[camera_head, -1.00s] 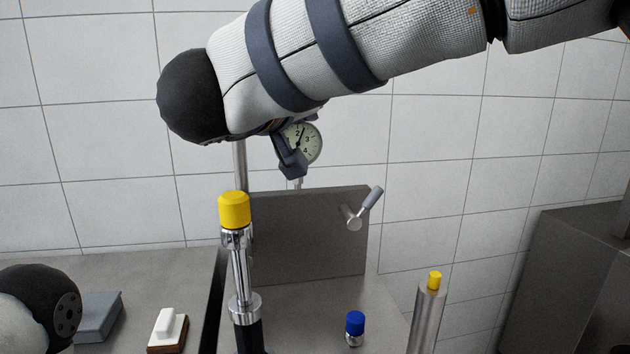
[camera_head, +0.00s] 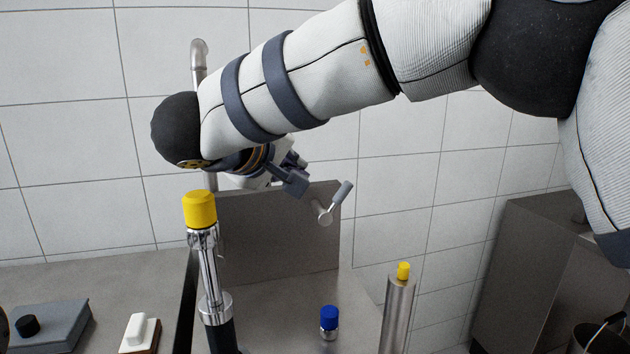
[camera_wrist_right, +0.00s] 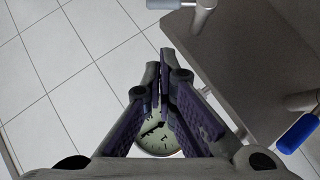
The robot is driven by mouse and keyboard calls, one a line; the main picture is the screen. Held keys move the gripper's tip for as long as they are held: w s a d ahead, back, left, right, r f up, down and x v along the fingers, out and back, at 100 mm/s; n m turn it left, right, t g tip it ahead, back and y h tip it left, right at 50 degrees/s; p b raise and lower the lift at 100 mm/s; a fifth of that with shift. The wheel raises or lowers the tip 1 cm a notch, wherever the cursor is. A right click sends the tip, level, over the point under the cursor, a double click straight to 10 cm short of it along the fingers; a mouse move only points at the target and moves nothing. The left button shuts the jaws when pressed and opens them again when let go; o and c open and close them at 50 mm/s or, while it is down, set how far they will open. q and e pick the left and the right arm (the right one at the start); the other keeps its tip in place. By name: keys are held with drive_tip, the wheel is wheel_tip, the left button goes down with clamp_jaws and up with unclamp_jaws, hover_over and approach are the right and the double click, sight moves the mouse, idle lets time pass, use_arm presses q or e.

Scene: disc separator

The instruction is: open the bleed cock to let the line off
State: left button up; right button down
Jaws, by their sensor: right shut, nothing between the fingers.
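A small lever cock with a grey handle (camera_head: 342,193) sticks out from the upright steel panel (camera_head: 265,235). A grey-handled lever also shows at the top of the right wrist view (camera_wrist_right: 170,4). A blue-handled lever (camera_wrist_right: 298,132) is at that view's right edge; I cannot tell which is the bleed cock. My right gripper (camera_head: 297,180) is shut and empty, above the panel's top edge and left of the grey lever, apart from it. In the wrist view its fingertips (camera_wrist_right: 160,72) meet. A dial gauge (camera_wrist_right: 160,140) shows partly between the fingers. My left gripper is out of view.
A yellow-capped chrome column (camera_head: 200,212) stands left of the panel. A blue-capped stub (camera_head: 329,318) and a yellow-tipped steel post (camera_head: 398,310) stand in front. A grey box (camera_head: 55,325) and a white-topped block (camera_head: 140,328) lie on the left bench.

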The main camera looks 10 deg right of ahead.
sight(335, 203)
drive_tip(key=w+d+f, duration=0.4)
drive_tip(key=d+f, duration=0.1)
drive_tip(key=d, duration=0.1)
drive_tip(key=shift+w+d, duration=0.3)
